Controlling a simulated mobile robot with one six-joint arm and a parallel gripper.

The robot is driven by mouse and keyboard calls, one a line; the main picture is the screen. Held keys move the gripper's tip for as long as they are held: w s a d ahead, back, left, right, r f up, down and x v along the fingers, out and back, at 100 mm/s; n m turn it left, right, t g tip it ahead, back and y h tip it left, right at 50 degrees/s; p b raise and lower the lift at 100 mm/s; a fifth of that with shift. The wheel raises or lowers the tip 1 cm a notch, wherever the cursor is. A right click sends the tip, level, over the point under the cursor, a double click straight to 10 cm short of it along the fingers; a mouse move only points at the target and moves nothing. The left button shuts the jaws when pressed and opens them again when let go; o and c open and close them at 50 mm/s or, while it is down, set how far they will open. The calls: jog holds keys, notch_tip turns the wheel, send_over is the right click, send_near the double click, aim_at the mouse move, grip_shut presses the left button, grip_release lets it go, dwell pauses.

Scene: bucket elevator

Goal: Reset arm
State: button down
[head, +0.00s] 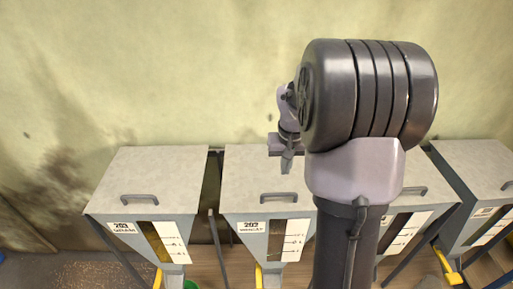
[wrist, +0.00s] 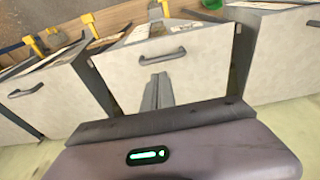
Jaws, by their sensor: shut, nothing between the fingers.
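My gripper (head: 287,160) hangs fingers-down in the head view, left of my large dark arm joint. It is in front of the wall and above the back of the hopper labelled 202 (head: 263,205). In the wrist view the two dark fingers of my gripper (wrist: 157,82) are together, with nothing between them. They point towards a grey hopper lid with a dark handle (wrist: 162,57). The fingers look apart from the lid and its handle. My arm hides part of the hoppers at the right of the head view.
A hopper labelled 203 (head: 150,200) stands to the left, with a narrow gap between it and hopper 202. More hoppers stand to the right (head: 475,170). Yellow levers (head: 447,265) stick out below. A green bucket (wrist: 211,4) shows at the wrist view's top. The stained wall (head: 150,70) is behind.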

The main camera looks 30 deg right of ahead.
jog(key=s+a+f+t+b, duration=0.1)
jog(key=s+a+f+b, duration=0.15)
jog(key=a+b, duration=0.4)
jog(key=s+a+f+n+t+b, duration=0.1)
jog(key=a+f+b, duration=0.3)
jog(key=a+b, duration=0.3)
jog(key=s+a+f+t+b, duration=0.1)
jog(key=s+a+f+b, duration=0.1)
jog(key=a+f+b, duration=0.45)
jog(key=s+a+f+t+y+b, duration=0.1)
jog(key=s+a+f+y+b, duration=0.2)
jog(key=s+a+f+b, duration=0.6)
jog(key=s+b, duration=0.2)
jog(key=b, duration=0.3)
jog(key=shift+s+a+f+n+b, duration=0.15)
jog(key=shift+s+f+n+b, duration=0.15)
jog(key=shift+n+b, duration=0.1)
